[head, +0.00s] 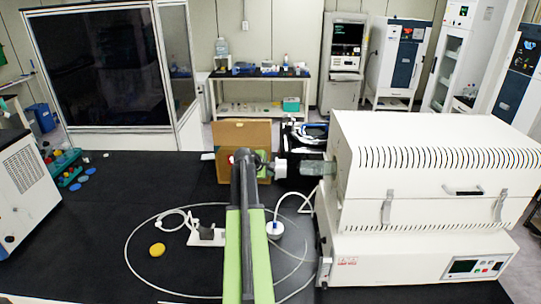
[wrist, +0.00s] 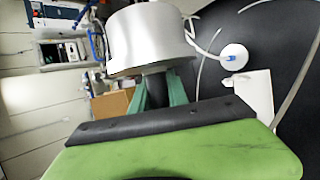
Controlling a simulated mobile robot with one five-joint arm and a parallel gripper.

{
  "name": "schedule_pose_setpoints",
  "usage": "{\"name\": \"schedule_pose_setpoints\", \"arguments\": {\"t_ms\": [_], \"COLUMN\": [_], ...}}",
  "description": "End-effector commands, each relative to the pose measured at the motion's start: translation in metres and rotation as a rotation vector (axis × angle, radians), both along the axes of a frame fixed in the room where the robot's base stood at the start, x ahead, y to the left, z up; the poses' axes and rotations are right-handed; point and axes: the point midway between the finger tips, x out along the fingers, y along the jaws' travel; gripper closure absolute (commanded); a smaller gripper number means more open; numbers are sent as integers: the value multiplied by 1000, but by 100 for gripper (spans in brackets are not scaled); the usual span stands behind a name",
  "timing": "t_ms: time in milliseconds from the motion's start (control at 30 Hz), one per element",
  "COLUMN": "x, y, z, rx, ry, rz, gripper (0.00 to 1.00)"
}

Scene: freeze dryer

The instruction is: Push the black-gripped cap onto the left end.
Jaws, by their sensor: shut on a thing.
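My gripper (wrist: 157,90) is shut on the black grip (wrist: 154,84) of a silver, round metal cap (wrist: 152,40). In the head view my gripper (head: 262,166) is left of the white furnace (head: 430,165), and the cap (head: 280,168) shows as a small grey disc at its right side. A greyish tube end (head: 315,168) sticks out from the left side of the furnace. The cap faces this end and appears roughly in line with it. I cannot tell whether they touch. The cap hides the tube end in the wrist view.
A cardboard box (head: 243,136) stands behind my gripper on the black bench. A white bracket (head: 207,236), a round white fitting (head: 275,229), looped tubing and a yellow piece (head: 157,250) lie in front.

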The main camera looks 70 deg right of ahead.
Motion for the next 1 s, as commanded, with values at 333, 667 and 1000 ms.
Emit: {"name": "schedule_pose_setpoints", "arguments": {"t_ms": [333,667,1000], "x": [-8,-36,-38], "y": [-5,-16,-17], "z": [3,3,3], "rx": [-6,-5,-6], "ry": [12,10,12], "rz": [-1,-1,2], "gripper": [100,100,100]}}
